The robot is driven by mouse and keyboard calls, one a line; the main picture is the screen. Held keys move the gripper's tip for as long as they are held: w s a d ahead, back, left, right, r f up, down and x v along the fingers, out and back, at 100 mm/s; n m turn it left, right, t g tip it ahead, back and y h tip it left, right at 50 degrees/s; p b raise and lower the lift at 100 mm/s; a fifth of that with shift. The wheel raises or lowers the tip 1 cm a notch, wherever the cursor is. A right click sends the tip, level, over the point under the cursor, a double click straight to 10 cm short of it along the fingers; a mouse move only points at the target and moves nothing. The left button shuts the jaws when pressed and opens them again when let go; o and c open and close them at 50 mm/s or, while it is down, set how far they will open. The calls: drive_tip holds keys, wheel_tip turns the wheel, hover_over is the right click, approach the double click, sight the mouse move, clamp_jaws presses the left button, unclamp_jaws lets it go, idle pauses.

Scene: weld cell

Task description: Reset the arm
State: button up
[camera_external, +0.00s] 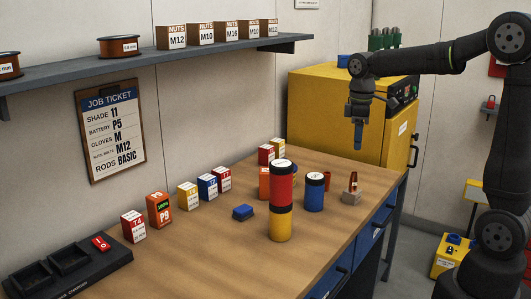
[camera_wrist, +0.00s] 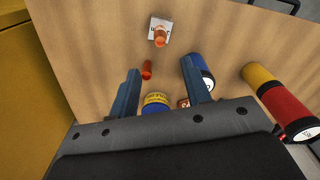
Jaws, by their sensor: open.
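My gripper (camera_external: 358,135) hangs pointing down above the far right part of the wooden workbench (camera_external: 200,245), in front of the yellow cabinet. In the wrist view its two blue fingers (camera_wrist: 162,92) are apart with nothing held between them. Below and beyond the fingers are a small copper-coloured piece (camera_wrist: 147,69), a blue and yellow round container (camera_wrist: 155,103) and a blue cylinder (camera_wrist: 199,70). The gripper appears clear of all of them.
A tall red and yellow cylinder (camera_external: 281,200) stands on the bench, near a blue cylinder (camera_external: 314,192) and a grey block with a copper piece (camera_external: 352,192). Several small boxes (camera_external: 159,209) line the wall side. A yellow cabinet (camera_external: 335,110) stands behind; a shelf (camera_external: 150,62) runs along the wall.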

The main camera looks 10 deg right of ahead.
sight(354, 173)
drive_tip(key=shift+f, duration=4.1)
drive_tip(key=shift+f, duration=0.1)
drive_tip(key=shift+f, duration=1.65)
wheel_tip(354, 173, up, 4)
drive_tip(key=shift+f, duration=0.2)
drive_tip(key=d+r, duration=0.8)
drive_tip(key=d, duration=0.4)
drive_tip(key=s+a+f, duration=0.3)
drive_tip(key=s+a, duration=0.1)
drive_tip(key=a, duration=0.3)
drive_tip(key=s+a+f+n, duration=0.1)
drive_tip(key=s+a+f, duration=0.2)
drive_tip(key=a, duration=0.5)
drive_tip(key=s+a+f+n, duration=0.1)
drive_tip(key=s+a+f, duration=0.2)
drive_tip(key=s+a, duration=0.2)
drive_tip(key=a, duration=0.3)
drive_tip(key=shift+s+f, duration=0.35)
drive_tip(key=shift+f, duration=0.05)
